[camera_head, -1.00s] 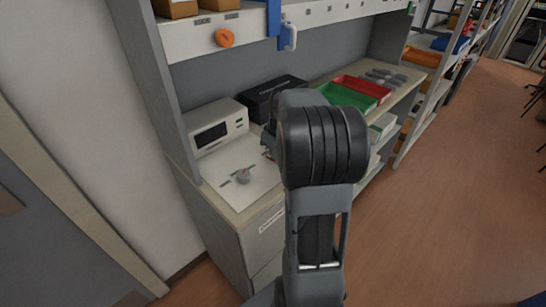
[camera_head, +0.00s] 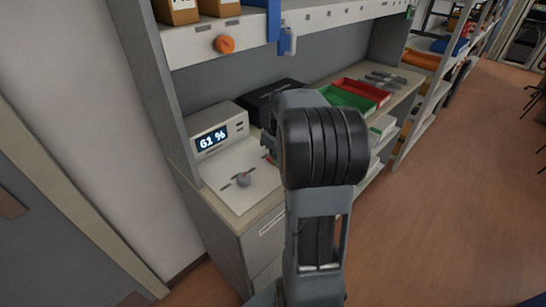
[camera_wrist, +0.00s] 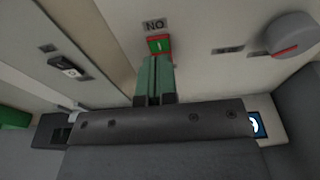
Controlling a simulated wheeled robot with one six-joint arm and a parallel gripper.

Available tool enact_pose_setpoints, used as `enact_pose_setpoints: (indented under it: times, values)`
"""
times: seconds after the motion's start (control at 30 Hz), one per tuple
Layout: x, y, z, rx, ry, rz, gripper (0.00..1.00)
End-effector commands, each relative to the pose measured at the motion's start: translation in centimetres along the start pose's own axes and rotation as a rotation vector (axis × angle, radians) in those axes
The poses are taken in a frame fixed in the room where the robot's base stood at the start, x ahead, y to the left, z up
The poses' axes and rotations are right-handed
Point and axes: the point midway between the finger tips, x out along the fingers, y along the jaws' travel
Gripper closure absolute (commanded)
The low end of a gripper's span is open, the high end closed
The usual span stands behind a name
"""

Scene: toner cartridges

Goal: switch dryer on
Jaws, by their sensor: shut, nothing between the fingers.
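The dryer is a pale box (camera_head: 218,128) at the back left of the bench, with a lit display (camera_head: 212,139) reading "61 %". A grey knob (camera_head: 243,179) sits on the pale panel (camera_head: 238,200) in front of it; the knob also shows in the wrist view (camera_wrist: 291,36). In the wrist view a green switch in a red frame (camera_wrist: 159,43) lies beside a label (camera_wrist: 154,24) that appears upside down, reading "ON". My gripper (camera_wrist: 157,62) is shut and empty, its tips at the switch's edge. Whether they touch it I cannot tell. In the head view my arm hides the switch.
A black box (camera_head: 268,98) stands right of the dryer. Green (camera_head: 346,99) and red (camera_head: 361,91) trays lie further right. An orange knob (camera_head: 225,44) and a blue bracket (camera_head: 274,22) are on the shelf front above. The floor at right is clear.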

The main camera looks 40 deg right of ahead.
Motion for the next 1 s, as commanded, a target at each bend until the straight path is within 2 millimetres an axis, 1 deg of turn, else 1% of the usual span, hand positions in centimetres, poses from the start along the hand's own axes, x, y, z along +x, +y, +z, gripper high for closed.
enact_pose_setpoints:
  times: [0.03, 0.5, 0.63, 1.0]
  values:
    - [-0.9, 0.0, -0.1, 0.0, 0.001, 0.001, 1.0]
    - [-4.6, 0.0, -0.7, 0.0, 0.0, 0.0, 1.0]
    - [-5.0, 0.0, -0.7, 0.0, 0.0, 0.0, 1.0]
    - [-4.9, 0.0, -0.7, 0.0, 0.0, 0.0, 1.0]
